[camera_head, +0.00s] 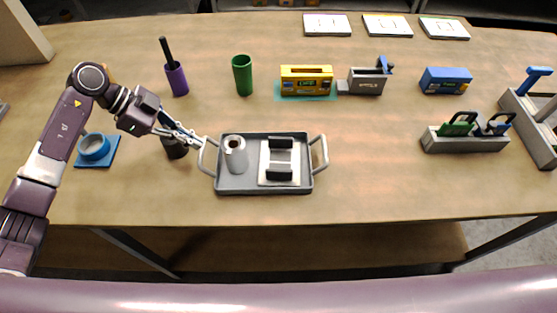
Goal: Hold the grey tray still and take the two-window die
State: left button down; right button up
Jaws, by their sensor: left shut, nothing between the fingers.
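The grey tray (225,187) lies in the middle of the table, with a light loop handle at each end. It holds a grey-white cylinder (236,160) and a white block with black parts (280,165). My left gripper (204,142) is shut and empty beside the tray's left handle; I cannot tell if it touches it. My right gripper is not in view.
A dark cup (175,149) stands under my left gripper. A green cylinder (242,75), yellow box (306,79), grey device (368,82) and blue box (446,80) stand behind. The table between tray and rack is clear.

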pick_arm(q)
jog(key=shift+f+b, duration=0.55)
jog(key=shift+f, duration=0.65)
dwell(0.5)
